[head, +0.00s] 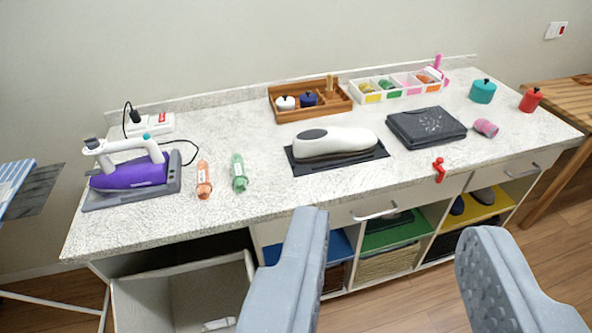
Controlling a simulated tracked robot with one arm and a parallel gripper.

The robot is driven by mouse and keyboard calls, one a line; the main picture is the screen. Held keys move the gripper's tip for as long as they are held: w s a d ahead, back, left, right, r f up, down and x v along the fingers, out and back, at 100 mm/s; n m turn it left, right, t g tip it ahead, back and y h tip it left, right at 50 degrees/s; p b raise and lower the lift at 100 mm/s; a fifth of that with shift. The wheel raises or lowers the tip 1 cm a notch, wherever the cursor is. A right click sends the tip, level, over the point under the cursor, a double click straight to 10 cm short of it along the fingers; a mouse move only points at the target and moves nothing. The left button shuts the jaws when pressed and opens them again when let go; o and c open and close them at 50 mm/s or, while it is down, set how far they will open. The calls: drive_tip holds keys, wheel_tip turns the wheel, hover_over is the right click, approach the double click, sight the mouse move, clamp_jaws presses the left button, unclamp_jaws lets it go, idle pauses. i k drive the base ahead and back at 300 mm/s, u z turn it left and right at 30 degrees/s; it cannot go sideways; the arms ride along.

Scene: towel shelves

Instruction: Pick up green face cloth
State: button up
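My gripper (396,222) is open and empty, its two grey fingers spread wide at the bottom of the head view, in front of the counter's front edge. I cannot make out a green face cloth for sure. The white divided box (401,90) at the back of the counter holds small coloured items, some green, too small to identify. A cubby with a green shelf (392,238) shows between the fingers, with a dark item on it. A rolled pink cloth-like item (486,128) lies at the right of the counter.
An open drawer (180,295) juts out lower left.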

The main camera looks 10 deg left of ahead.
sight(239, 183)
drive_tip(key=z, duration=2.15)
drive_tip(key=i, duration=1.3)
drive_tip(key=u, duration=3.1)
drive_tip(key=i, duration=0.95)
drive_tip(key=u, duration=0.05)
